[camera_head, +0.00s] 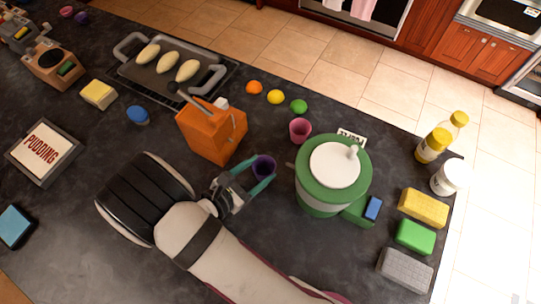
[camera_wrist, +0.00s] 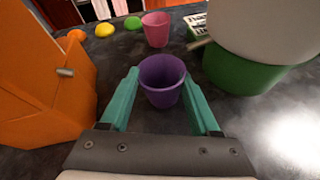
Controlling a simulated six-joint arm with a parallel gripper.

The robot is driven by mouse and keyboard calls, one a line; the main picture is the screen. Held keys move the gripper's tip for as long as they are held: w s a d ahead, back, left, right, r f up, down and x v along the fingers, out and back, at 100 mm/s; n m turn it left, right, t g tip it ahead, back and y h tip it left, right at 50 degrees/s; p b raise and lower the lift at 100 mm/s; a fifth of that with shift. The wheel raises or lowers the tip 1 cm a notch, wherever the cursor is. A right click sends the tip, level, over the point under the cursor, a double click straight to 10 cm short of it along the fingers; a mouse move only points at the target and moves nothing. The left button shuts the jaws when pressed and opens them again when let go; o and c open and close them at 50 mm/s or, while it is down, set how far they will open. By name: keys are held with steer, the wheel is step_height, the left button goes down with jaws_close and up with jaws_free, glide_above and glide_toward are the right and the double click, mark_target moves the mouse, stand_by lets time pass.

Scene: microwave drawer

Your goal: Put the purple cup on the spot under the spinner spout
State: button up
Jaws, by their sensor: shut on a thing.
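The purple cup (camera_head: 264,167) is between the teal fingers of my gripper (camera_head: 257,174), which is shut on it. In the wrist view the purple cup (camera_wrist: 162,82) looks upright and empty, with a finger of my gripper (camera_wrist: 161,88) on each side. I cannot tell whether its base touches the counter. The spinner (camera_head: 332,178) is a green and white drum with a white lid and knob, just right of the cup. A small metal spout (camera_wrist: 200,43) sticks out from the spinner's left side. The spot under it is not clearly visible.
An orange box (camera_head: 212,132) with a small metal peg stands close on the left. A pink cup (camera_head: 300,130) stands behind the purple cup, near the spinner. Orange, yellow and green balls (camera_head: 276,97) lie beyond. Sponges (camera_head: 415,236) and bottles are right of the spinner.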

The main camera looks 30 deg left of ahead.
mark_target(269, 162)
steer(key=x, duration=0.3)
steer(key=shift+w+d+r, duration=0.1)
steer(key=shift+w+d, duration=0.05)
steer(key=shift+w, duration=0.35)
steer(key=o, duration=1.3)
steer(key=shift+o, duration=0.2)
steer(key=v, duration=1.2)
